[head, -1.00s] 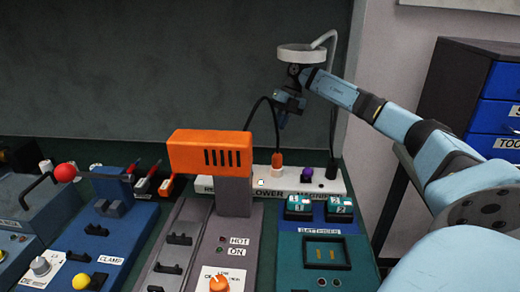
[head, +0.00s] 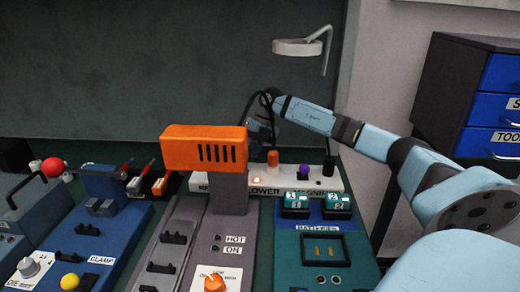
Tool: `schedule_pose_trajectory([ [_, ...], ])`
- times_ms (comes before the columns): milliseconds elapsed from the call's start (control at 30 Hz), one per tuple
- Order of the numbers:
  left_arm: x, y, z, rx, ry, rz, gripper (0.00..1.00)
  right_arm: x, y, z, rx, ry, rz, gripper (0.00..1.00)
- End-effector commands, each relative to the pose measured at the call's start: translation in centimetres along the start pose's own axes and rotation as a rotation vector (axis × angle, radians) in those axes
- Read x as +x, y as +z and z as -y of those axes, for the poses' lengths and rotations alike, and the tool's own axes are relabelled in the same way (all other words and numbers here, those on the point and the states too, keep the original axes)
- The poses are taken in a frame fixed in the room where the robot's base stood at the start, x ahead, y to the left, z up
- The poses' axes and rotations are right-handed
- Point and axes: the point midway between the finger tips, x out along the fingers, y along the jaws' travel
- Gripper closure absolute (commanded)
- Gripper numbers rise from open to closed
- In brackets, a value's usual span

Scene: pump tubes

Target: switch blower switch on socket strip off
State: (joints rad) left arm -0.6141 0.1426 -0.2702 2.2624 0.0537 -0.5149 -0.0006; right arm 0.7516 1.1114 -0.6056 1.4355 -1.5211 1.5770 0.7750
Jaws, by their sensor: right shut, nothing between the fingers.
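The white socket strip (head: 345,184) lies across the back of the bench, partly hidden by the orange blower (head: 203,150). Its lit switch (head: 257,178) glows on the strip, just right of the blower, above a label reading "LOWER". An orange plug (head: 273,158) stands on the strip just right of that switch. My right gripper (head: 262,145) is shut and empty. It is above and behind the strip, close to the orange plug; the blower and plug partly hide its fingertips. I cannot tell whether it touches anything. My left gripper is not in view.
A purple knob (head: 303,172) and a black plug (head: 329,166) stand farther right on the strip. A white ring lamp (head: 298,47) hangs above. The battery station (head: 310,272) is in front, the clamp station (head: 120,235) at left, and a blue-drawer cabinet (head: 490,95) at right.

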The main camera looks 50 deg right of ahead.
Motion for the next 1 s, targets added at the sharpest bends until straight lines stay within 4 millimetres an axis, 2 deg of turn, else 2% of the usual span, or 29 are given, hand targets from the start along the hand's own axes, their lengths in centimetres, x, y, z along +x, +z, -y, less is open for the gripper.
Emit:
schedule_pose_trajectory([
  [1000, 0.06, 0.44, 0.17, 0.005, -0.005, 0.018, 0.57, -0.33, -0.78, -0.38, -0.036, -0.035, 0.102, 1.0],
])
